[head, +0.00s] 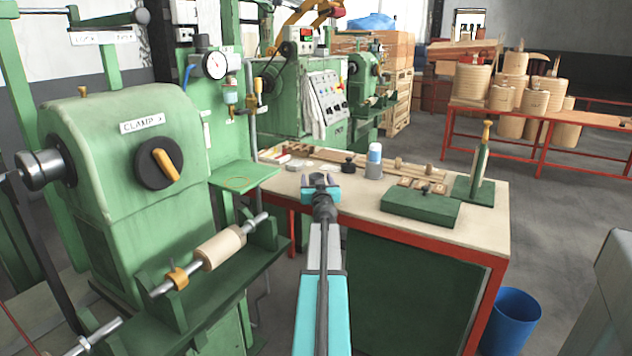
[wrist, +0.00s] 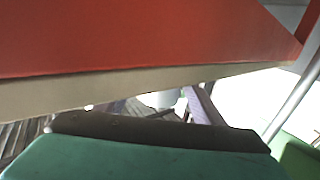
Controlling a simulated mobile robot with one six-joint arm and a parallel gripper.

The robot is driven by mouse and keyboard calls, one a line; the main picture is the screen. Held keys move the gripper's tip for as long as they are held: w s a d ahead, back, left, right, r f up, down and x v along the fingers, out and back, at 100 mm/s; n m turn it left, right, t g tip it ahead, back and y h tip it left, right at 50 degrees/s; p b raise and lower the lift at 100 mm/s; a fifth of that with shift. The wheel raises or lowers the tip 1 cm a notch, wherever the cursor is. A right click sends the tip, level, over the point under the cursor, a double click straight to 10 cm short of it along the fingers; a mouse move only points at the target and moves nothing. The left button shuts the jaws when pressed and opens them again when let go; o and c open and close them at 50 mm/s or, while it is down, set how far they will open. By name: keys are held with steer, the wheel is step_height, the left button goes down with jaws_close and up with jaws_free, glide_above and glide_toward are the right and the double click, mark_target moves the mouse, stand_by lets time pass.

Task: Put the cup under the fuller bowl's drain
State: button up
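Whether this is the task's cup, I cannot tell. A small bluish bowl (head: 230,95) hangs below the round gauge on the green machine. A yellow-topped fitting (head: 258,88) is to its right. The fill levels and drains are too small to make out. My gripper (head: 320,183) is over the near left part of the bench, left of the grey container. Its fingers are not clearly visible, and I see nothing held. The wrist view shows no cup or bowl.
A green shelf (head: 243,177) with a yellow ring mark juts out below the bluish bowl. The bench (head: 350,205) also carries a green block (head: 420,207) and a green stand (head: 480,165). A blue bin (head: 512,318) stands at right.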

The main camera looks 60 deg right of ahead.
steer(key=shift+r, duration=0.2)
steer(key=v, duration=1.2)
steer(key=shift+b, duration=0.4)
steer(key=shift+a, duration=0.1)
stand_by(0.9)
